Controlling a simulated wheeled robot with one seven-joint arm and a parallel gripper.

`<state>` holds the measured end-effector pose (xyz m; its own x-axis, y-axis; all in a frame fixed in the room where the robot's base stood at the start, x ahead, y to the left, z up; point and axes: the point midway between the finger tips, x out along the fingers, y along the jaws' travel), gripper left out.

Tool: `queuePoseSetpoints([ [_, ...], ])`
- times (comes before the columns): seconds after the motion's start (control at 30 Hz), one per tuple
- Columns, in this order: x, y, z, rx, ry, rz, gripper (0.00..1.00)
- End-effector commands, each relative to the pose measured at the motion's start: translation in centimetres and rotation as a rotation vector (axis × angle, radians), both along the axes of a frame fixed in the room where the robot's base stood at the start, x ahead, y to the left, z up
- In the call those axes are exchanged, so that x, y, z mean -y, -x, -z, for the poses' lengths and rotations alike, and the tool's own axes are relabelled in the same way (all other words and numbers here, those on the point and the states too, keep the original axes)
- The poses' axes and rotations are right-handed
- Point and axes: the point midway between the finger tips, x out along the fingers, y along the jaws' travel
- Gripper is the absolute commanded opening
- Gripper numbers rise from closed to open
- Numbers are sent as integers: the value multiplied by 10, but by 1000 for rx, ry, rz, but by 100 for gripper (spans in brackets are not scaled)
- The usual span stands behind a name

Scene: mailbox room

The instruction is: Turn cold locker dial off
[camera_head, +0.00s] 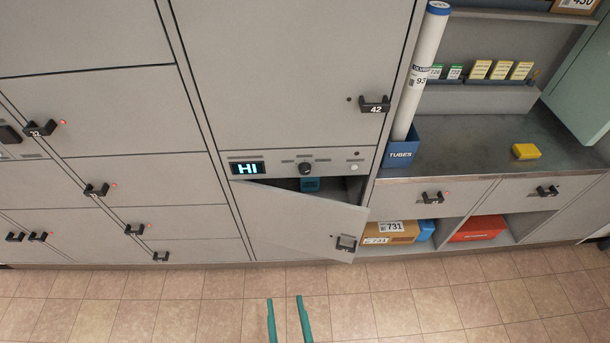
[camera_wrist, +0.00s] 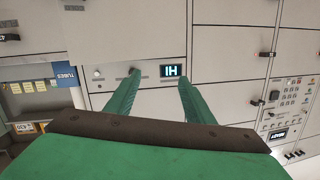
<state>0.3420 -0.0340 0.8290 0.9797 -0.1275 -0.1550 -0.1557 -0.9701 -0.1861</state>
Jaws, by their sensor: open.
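The cold locker's control panel (camera_head: 338,166) has a lit display (camera_head: 247,168) reading "HI" and a round dark dial (camera_head: 305,169) to its right. The locker door (camera_head: 300,222) below the panel stands ajar, with a blue item (camera_head: 310,185) inside. My gripper (camera_head: 285,299) is open and empty, low in the head view, apart from the panel. In the wrist view my gripper (camera_wrist: 160,78) points toward the panel, which appears upside down. The display (camera_wrist: 174,70) shows by the right fingertip. The dial (camera_wrist: 134,70) is partly hidden by the left fingertip.
Locker 42 (camera_head: 375,104) is shut above the panel. To the right stand a blue tubes bin (camera_head: 402,152) holding a long white tube (camera_head: 420,75), and a counter with a yellow block (camera_head: 526,151). Shut lockers (camera_head: 90,100) fill the left. The tiled floor (camera_head: 180,300) in front is clear.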

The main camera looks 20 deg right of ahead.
Motion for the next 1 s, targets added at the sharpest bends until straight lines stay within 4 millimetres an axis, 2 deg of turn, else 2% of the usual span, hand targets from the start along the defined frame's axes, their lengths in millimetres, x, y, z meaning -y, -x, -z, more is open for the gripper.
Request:
queuePoseSetpoints([
  [0.03, 9, -21, 0, 24, -21, 23, 48],
  [0.27, 46, -102, -2, 94, -129, 95, 48],
  [0.5, 92, -183, -23, 168, -228, 146, 48],
  [0.7, 123, -224, -43, 207, -278, 169, 48],
  [1.0, 137, -247, -51, 220, -297, 175, 48],
])
